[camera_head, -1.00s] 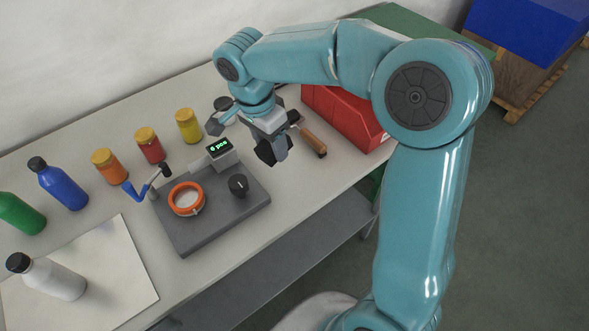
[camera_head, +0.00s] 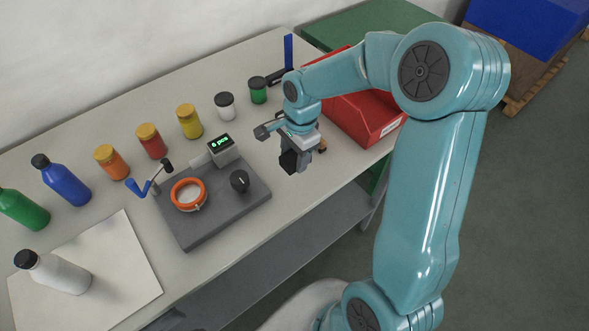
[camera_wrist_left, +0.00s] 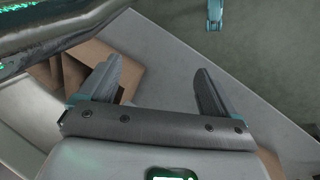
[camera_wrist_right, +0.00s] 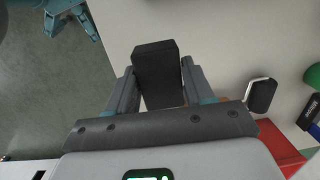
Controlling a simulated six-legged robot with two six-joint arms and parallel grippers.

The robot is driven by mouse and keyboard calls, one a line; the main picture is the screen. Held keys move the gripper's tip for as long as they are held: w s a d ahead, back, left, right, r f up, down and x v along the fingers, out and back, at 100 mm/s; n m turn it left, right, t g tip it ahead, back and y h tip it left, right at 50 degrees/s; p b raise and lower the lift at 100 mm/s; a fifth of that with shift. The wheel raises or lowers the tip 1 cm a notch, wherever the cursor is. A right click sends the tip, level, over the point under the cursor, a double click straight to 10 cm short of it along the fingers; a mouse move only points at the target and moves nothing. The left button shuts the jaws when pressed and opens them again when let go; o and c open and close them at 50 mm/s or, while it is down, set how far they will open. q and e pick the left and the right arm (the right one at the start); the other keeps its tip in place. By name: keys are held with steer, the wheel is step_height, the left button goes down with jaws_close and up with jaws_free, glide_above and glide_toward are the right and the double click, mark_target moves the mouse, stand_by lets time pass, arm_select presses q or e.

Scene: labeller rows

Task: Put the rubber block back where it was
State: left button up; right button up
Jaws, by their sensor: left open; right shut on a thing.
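My right gripper (camera_head: 296,158) is shut on the black rubber block (camera_head: 288,162) and holds it over the bench, to the right of the grey labelling fixture (camera_head: 215,205). In the right wrist view the block (camera_wrist_right: 156,62) sits between both fingers, and its lower part is hidden. I cannot tell from the head view exactly how high it is above the bench. My left gripper (camera_wrist_left: 157,95) is open and empty in its wrist view, and is outside the head view.
A red bin (camera_head: 365,115) stands right of my right gripper; a brown handle end (camera_head: 322,147) shows beside it. Several coloured jars, such as the yellow one (camera_head: 189,121), line the back. Brown boxes (camera_wrist_left: 75,65) lie below my left gripper.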

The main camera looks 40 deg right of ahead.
mark_target(293, 180)
step_height(293, 180, down, 2)
steer(key=shift+w+a+f, duration=0.1)
steer(key=shift+w+f, duration=0.05)
steer(key=shift+f, duration=0.05)
step_height(293, 180, down, 5)
steer(key=shift+r, duration=0.2)
steer(key=shift+r, duration=0.1)
steer(key=shift+s, duration=0.2)
steer(key=o, duration=1.3)
steer(key=shift+w+f, duration=0.15)
steer(key=shift+f, duration=0.05)
steer(key=shift+r, duration=0.1)
